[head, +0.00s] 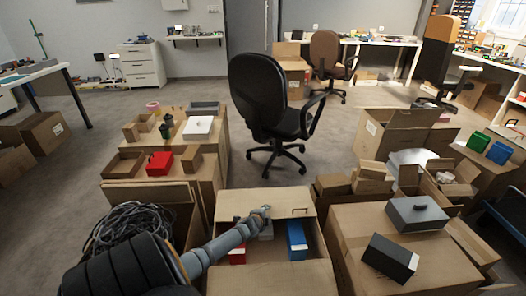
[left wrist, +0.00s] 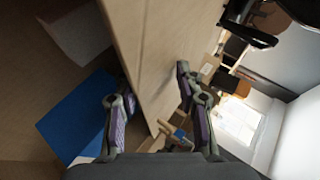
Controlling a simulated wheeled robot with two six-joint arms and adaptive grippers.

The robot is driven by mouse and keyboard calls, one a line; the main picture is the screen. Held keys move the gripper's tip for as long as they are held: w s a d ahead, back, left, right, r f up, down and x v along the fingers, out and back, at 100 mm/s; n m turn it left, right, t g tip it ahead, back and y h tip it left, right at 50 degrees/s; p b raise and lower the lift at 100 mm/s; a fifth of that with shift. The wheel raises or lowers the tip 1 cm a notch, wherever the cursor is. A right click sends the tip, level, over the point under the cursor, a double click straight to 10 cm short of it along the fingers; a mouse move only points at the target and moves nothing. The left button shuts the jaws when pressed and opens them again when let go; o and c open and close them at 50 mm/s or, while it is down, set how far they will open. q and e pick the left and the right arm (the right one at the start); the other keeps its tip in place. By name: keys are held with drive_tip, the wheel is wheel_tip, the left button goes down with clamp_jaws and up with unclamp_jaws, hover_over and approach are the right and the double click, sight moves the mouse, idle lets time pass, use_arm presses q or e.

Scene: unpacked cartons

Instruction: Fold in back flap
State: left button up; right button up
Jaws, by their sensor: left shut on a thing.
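An open carton (head: 318,250) stands at the front middle in the head view. Its back flap (head: 232,205) stands up along the far edge, with a dark handle slot at its right part. My left gripper (head: 265,211) reaches over the carton from the left to this flap. In the left wrist view the flap (left wrist: 160,50) runs between the two fingers of my left gripper (left wrist: 160,105), which is shut on it. A blue box (head: 297,240) and a red thing (head: 238,254) lie inside; the blue box also shows in the left wrist view (left wrist: 75,118). My right gripper is not in view.
The front flap (head: 275,280) is folded outward. A closed carton (head: 350,225) with a grey box (head: 416,214) and a dark box (head: 390,258) stands close on the right. Cartons with a red box (head: 159,164) stand behind left. An office chair (head: 258,95) is behind.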

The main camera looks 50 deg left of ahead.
use_arm(q)
drive_tip(key=v, duration=1)
drive_tip(key=shift+r, duration=0.2)
drive_tip(key=shift+w+d, duration=0.15)
